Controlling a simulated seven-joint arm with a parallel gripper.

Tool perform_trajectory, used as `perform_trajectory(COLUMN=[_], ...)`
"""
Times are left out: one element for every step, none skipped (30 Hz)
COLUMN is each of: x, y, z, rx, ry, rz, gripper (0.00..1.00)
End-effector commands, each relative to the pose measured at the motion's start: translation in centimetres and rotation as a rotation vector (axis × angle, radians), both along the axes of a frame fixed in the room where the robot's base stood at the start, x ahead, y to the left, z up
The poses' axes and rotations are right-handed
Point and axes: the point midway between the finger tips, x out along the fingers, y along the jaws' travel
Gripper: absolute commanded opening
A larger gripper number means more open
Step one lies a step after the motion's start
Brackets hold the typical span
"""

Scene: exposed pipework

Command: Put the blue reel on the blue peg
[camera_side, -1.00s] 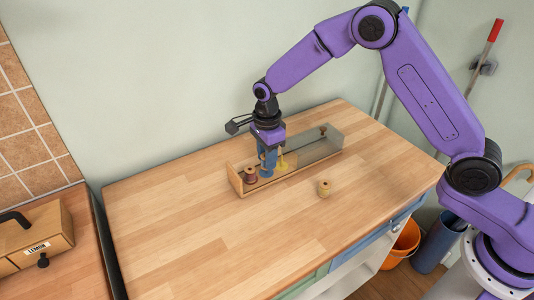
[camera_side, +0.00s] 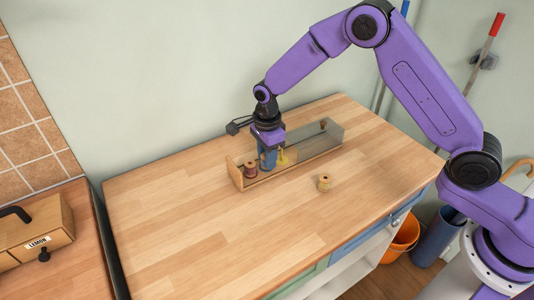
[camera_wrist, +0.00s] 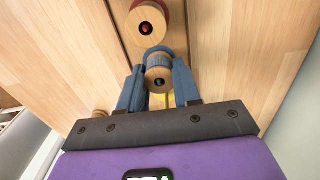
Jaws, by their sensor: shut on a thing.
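The blue reel (camera_wrist: 158,62) is between the two blue fingers of my gripper (camera_wrist: 158,88), which is shut on it. In the wrist view a dark bluish spot shows in the reel's hole, and a blue round edge shows behind the reel. The blue peg is mostly hidden, so I cannot tell how far the reel is around it. In the side view my gripper (camera_side: 268,160) is low over the wooden rack (camera_side: 237,177), between the red reel and the yellow peg (camera_side: 283,155). The fingers hide the blue reel there.
A red reel (camera_side: 250,169) sits at the rack's left end, close to my fingers. A yellowish reel (camera_side: 324,183) stands loose on the table. The front left tabletop is clear.

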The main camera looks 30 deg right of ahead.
Motion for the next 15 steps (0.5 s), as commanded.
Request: perform_trajectory(x=[-0.02, -0.02, -0.01, -0.01, -0.01, -0.01, -0.01, -0.01, -0.01, -0.01, -0.01, -0.01, -0.01, 0.0, 0.02], y=[-0.01, -0.01, 0.0, 0.0, 0.0, 0.0, 0.0, 0.0, 0.0, 0.0, 0.0, 0.0, 0.01, 0.01, 0.02], z=[-0.12, -0.17, -0.13, -0.13, -0.13, -0.13, -0.13, -0.12, -0.12, -0.12, -0.12, -0.12, -0.09, -0.03, 0.12], rx=[0.0, 0.0, 0.0, 0.0, 0.0, 0.0, 0.0, 0.0, 0.0, 0.0, 0.0, 0.0, 0.0, 0.0, 0.0], ry=[0.001, 0.001, 0.0, 0.0, 0.0, 0.0, 0.0, 0.0, 0.0, 0.0, 0.0, 0.0, 0.0, 0.0, -0.001], rz=[0.0, 0.0, 0.0, 0.0, 0.0, 0.0, 0.0, 0.0, 0.0, 0.0, 0.0, 0.0, 0.0, 0.0, 0.0], gripper=[0.04, 0.04, 0.45, 0.55, 0.62, 0.62, 0.62, 0.62, 0.62, 0.62, 0.62, 0.62, 0.62, 0.62, 0.62])
